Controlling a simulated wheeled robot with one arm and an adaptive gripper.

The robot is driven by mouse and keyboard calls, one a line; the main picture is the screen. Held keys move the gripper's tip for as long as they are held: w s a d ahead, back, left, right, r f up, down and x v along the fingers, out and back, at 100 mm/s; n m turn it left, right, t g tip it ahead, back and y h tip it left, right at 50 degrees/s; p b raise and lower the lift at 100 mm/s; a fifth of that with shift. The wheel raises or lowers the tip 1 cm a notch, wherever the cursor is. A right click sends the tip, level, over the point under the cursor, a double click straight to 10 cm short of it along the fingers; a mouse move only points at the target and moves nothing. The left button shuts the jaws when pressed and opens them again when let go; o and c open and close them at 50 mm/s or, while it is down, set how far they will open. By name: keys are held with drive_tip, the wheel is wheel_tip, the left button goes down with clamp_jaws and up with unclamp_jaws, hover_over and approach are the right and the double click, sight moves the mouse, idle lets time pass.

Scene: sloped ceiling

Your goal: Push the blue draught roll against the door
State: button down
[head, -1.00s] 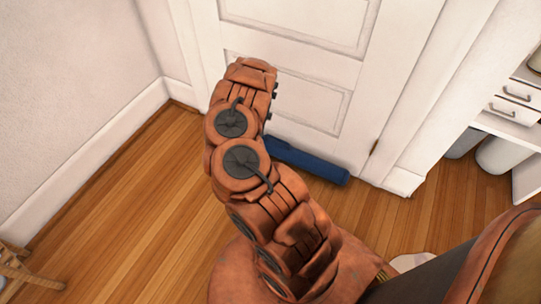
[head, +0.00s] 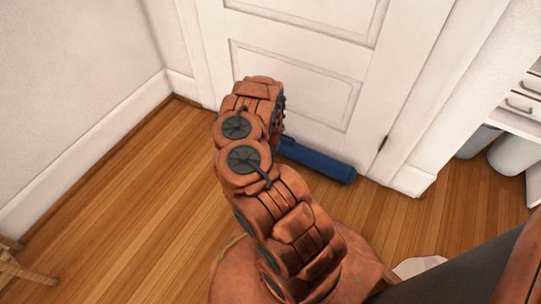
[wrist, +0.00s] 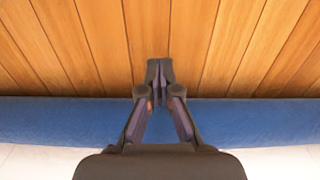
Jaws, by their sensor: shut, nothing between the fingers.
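The blue draught roll (head: 318,163) lies on the floor along the foot of the white door (head: 300,92). My arm hides its left part in the head view. In the wrist view the roll (wrist: 60,120) runs across the full width, with floorboards on one side and a white strip directly on the other. No floor shows between roll and white strip there, but I cannot tell whether they touch. My gripper (wrist: 160,74) is shut and empty. Its fingers cross in front of the roll in the picture, with the tips seen against the floor; contact is unclear. The head view hides the gripper.
A white wall with a baseboard (head: 100,144) stands at left. At right are white drawers (head: 522,103) and pale bins (head: 514,154). A wooden piece of furniture (head: 22,272) shows at lower left. The wooden floor (head: 130,195) between is clear.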

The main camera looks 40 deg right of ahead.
drive_tip(key=shift+w+d+b, duration=0.25)
drive_tip(key=shift+d+b, duration=0.05)
drive_tip(key=shift+d, duration=0.35)
drive_tip(key=shift+w+d+b, duration=0.2)
drive_tip(key=shift+d+b, duration=0.15)
drive_tip(key=shift+d, duration=0.25)
drive_tip(key=shift+w+d+b, duration=0.25)
drive_tip(key=shift+d+b, duration=0.05)
drive_tip(key=shift+d, duration=0.35)
